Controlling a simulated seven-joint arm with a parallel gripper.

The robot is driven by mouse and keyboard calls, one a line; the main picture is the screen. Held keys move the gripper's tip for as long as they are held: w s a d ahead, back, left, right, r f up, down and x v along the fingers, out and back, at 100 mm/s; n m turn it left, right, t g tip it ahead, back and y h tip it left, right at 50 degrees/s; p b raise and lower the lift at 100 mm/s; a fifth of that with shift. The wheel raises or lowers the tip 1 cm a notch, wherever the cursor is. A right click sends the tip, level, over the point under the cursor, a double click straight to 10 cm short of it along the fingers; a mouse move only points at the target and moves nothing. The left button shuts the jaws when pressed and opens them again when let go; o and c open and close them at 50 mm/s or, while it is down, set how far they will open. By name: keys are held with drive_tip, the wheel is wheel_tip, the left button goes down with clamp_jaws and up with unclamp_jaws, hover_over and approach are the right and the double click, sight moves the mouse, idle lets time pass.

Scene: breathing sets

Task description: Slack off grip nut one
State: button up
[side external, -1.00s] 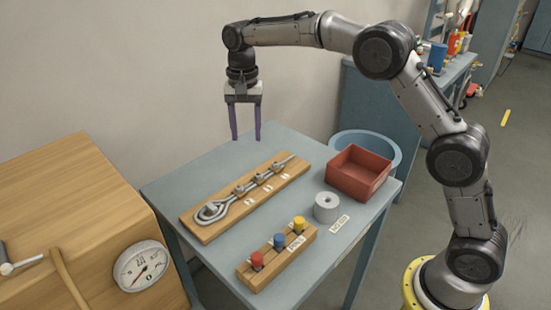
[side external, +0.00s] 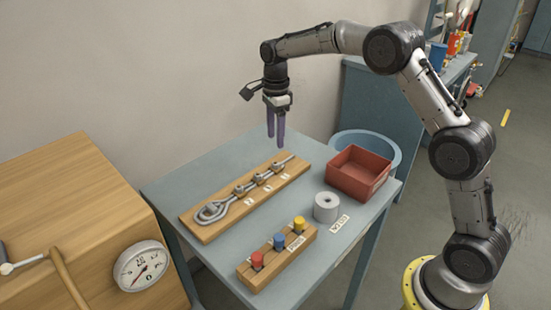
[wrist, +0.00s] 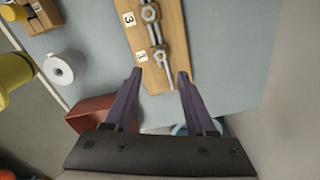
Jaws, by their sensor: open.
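A wooden board (side external: 208,231) on the table carries a wire rope bent into an eye (side external: 212,211), with three grips clamped along it. Numbered white labels lie beside the grips. In the wrist view, the label reading 1 (wrist: 142,56) is beside grip nut one (wrist: 160,56), the grip nearest the rope's free end. Grip nut one also shows in the side view (side external: 277,168).
A red bin (side external: 358,172) and a grey cylinder (side external: 326,207) stand right of the board. A wooden block (side external: 272,268) with red, blue and yellow knobs is in front. A wooden cabinet with a dial gauge (side external: 141,266) is at left. A blue tub (side external: 385,148) is behind the table.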

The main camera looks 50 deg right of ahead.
sight(275, 163)
wheel_tip(275, 163, down, 8)
drive_tip(key=shift+f, duration=0.25)
clamp_jaws()
idle(0.4)
